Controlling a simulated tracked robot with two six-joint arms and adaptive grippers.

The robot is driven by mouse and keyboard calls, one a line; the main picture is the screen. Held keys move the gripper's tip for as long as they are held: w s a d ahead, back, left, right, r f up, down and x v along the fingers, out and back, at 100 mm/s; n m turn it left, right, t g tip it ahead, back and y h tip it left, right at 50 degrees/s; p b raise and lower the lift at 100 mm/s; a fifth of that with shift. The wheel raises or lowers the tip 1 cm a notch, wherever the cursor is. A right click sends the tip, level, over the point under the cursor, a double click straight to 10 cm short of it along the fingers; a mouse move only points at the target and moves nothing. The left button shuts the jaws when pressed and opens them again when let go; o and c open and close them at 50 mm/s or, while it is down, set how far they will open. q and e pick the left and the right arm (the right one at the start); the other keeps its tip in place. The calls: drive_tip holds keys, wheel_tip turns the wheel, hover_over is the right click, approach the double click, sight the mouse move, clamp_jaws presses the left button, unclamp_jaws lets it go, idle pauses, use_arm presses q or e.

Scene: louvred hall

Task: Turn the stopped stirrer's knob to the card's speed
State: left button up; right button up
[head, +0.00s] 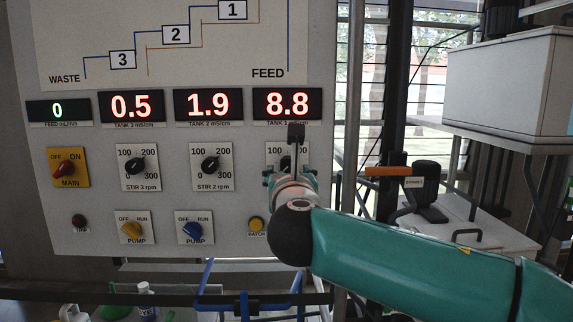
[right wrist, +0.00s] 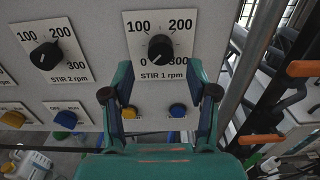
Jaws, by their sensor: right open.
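The STIR 1 rpm dial (right wrist: 135,25) is on the upright panel, marked 0, 100, 200 and 300. Its black knob (right wrist: 160,48) seems to point down-left, towards 0. In the head view the dial is mostly hidden behind my right gripper (head: 290,165). In the right wrist view this gripper (right wrist: 160,82) is open and empty, its fingers just below the knob and to either side, not visibly touching it. The STIR 2 knob (head: 210,164) and STIR 3 knob (head: 135,165) are to the left; their exact settings are hard to read. No speed card is recognisable. My left gripper is not in view.
Displays above read 0, 0.5, 1.9 and 8.8 (head: 287,104). A red MAIN switch (head: 67,168), two PUMP switches (head: 193,231) and a yellow BATCH button (head: 256,223) share the panel. A dark post (head: 393,90) and a bench with an orange-handled device (head: 425,190) stand right.

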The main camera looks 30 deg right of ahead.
sight(288, 167)
drive_tip(key=shift+p+x, duration=0.4)
drive_tip(key=shift+x, duration=1.85)
drive_tip(key=shift+w, duration=0.1)
drive_tip(key=shift+w+d, duration=0.15)
drive_tip(key=shift+w, duration=0.05)
clamp_jaws()
